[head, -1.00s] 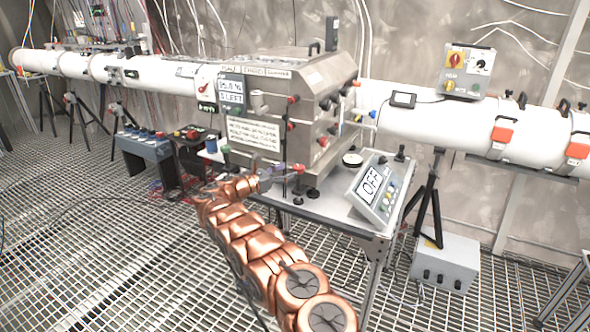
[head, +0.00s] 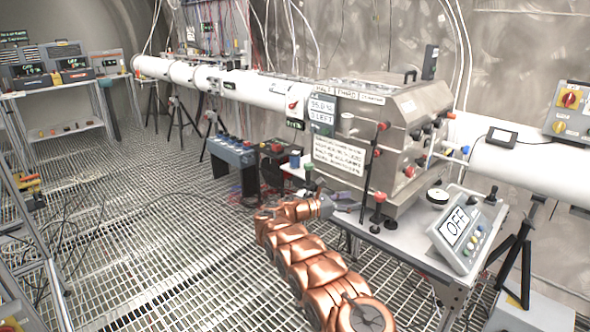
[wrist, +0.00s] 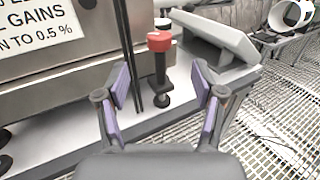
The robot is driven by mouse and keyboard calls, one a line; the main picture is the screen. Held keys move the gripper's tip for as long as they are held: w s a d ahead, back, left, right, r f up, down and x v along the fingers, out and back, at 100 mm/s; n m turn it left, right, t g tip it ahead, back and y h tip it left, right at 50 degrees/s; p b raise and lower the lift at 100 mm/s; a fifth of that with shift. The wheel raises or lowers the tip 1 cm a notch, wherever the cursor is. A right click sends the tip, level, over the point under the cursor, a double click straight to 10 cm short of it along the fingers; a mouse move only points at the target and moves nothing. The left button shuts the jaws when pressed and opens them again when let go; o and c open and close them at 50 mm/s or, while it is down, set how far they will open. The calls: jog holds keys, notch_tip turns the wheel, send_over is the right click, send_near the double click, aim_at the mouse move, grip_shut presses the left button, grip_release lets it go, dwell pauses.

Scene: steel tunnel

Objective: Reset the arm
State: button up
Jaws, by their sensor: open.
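My copper-coloured arm reaches forward from the bottom of the head view. My gripper (head: 326,206) is at its far end, beside the near edge of the table (head: 405,240). In the wrist view my gripper (wrist: 160,100) is open, its purple-padded fingers apart with nothing held between them. Beyond the fingers a red-topped black post (wrist: 160,62) stands on the table. It also shows in the head view (head: 378,205), in front of the steel chamber (head: 395,130). The finger details are too small to tell in the head view.
A grey console reading OFF (head: 465,228) stands on the table's right. A white beam pipe (head: 250,88) runs along the wall. Shelves with instruments (head: 65,95) are at far left. The grating floor (head: 170,230) is largely open.

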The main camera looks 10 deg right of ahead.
jog(key=s+d+r+m+g+y, duration=0.2)
jog(key=s+d+r+m+y, duration=0.15)
jog(key=s+r, duration=0.55)
jog(key=s+a+r+m+g+y, duration=0.1)
jog(key=s+a+m+y, duration=0.15)
jog(key=s, duration=0.65)
jog(key=s+a+r+m+g+y, duration=0.1)
jog(key=s+m, duration=0.2)
jog(key=s, duration=0.5)
jog(key=s+a+f+m+y, duration=0.2)
jog(key=s+a, duration=0.5)
jog(key=s, duration=0.4)
jog(key=s+a+f+m+y, duration=0.2)
jog(key=s+a+m+y, duration=0.2)
jog(key=s+a, duration=0.3)
jog(key=s+a+f+m+t+y, duration=0.1)
jog(key=s+a+y, duration=0.4)
jog(key=s, duration=1)
jog(key=a+f+m, duration=0.1)
jog(key=a+m, duration=0.1)
jog(key=shift+s+a+m, duration=0.3)
jog(key=shift+m, duration=0.1)
